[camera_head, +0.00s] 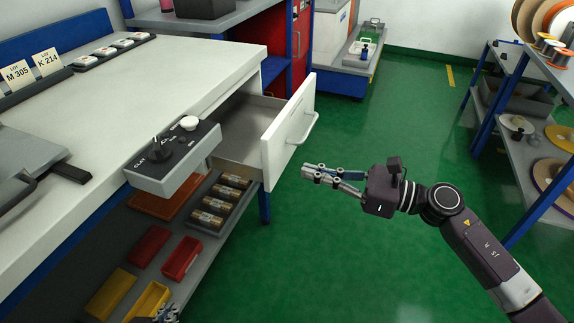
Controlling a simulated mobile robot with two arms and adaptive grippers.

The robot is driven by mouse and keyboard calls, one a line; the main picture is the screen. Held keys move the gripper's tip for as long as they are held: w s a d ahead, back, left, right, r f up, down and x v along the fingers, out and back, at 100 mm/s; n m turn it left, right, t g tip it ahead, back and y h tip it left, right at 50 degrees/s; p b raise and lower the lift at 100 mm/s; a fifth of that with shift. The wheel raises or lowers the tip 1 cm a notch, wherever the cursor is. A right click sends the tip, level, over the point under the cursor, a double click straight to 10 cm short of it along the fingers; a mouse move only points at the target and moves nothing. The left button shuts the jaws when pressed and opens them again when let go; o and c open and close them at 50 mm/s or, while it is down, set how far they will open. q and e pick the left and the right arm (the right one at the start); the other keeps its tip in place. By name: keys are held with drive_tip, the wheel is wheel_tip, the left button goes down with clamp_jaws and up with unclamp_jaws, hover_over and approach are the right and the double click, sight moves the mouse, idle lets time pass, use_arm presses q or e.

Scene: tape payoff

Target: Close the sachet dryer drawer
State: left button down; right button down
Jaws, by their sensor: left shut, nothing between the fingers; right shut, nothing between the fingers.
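The drawer (287,138) stands pulled out from under the white bench top, its white front to the right and its grey inside showing. It looks empty where I can see in. A pale bar handle (306,129) is on its outer face. My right gripper (308,172) is shut and empty, to the right of the drawer front and apart from the handle. My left gripper (168,312) is shut, only its tip showing at the bottom edge, over the lower shelf and well away from the drawer.
A grey control box (173,160) with a joystick and white button juts out at the bench edge, left of the drawer. Red and yellow bins (182,259) sit on the lower shelf. A blue-framed rack (489,110) with spools stands right. The green floor (350,245) is clear between.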

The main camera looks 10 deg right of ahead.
sight(275, 162)
use_arm(q)
drive_tip(key=shift+s+a+f+g, duration=0.15)
drive_tip(key=shift+s+f+g, duration=0.2)
drive_tip(key=shift+s, duration=0.2)
use_arm(e)
drive_tip(key=x, duration=0.6)
drive_tip(key=shift+w, duration=0.1)
